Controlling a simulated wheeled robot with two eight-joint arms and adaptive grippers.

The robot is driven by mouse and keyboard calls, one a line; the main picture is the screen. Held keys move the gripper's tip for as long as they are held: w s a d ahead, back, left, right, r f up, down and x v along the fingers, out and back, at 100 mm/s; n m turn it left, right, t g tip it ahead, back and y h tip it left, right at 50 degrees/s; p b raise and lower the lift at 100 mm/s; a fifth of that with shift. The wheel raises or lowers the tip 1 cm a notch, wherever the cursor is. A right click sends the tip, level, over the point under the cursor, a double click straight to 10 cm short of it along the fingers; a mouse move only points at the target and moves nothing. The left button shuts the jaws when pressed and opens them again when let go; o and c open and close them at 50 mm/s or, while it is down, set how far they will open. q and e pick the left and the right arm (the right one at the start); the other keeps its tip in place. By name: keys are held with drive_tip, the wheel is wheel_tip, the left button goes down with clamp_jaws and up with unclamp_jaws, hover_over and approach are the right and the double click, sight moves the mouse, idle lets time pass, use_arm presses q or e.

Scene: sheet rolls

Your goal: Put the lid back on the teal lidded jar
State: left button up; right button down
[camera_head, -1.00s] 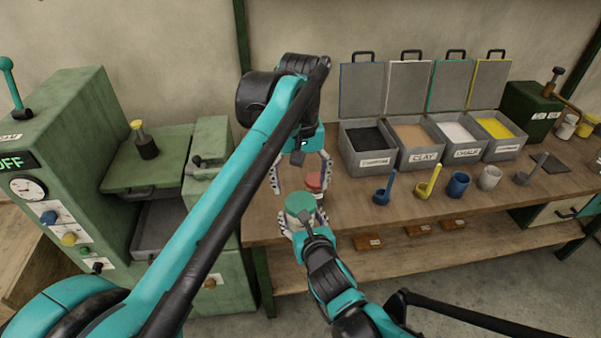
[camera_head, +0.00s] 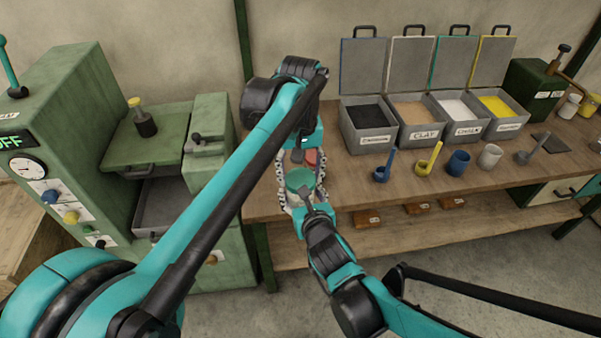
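A round teal-topped jar (camera_head: 299,181) shows near the bench's front edge, with a paler body partly hidden below the top. I cannot tell whether the teal top is the lid or the jar's own upper part. My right gripper (camera_head: 302,201) comes from the front, with its fingers on both sides of the jar's body, seemingly shut on it. My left gripper (camera_head: 301,170) points down from above, just behind the teal top. Its fingers are apart with a gap between them; their tips are partly hidden. A red-topped object (camera_head: 312,157) shows behind, between these fingers.
Open bins of powder, one labelled CLAY (camera_head: 424,134), stand along the back. A blue scoop (camera_head: 382,172), a yellow scoop (camera_head: 428,162), a blue cup (camera_head: 458,163) and a pale cup (camera_head: 489,156) stand in front. A green machine (camera_head: 65,140) is at the left.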

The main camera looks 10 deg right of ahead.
use_arm(q)
drive_tip(key=o, duration=1.4)
drive_tip(key=shift+c, duration=0.2)
wheel_tip(320, 180, up, 12)
drive_tip(key=shift+a, duration=0.1)
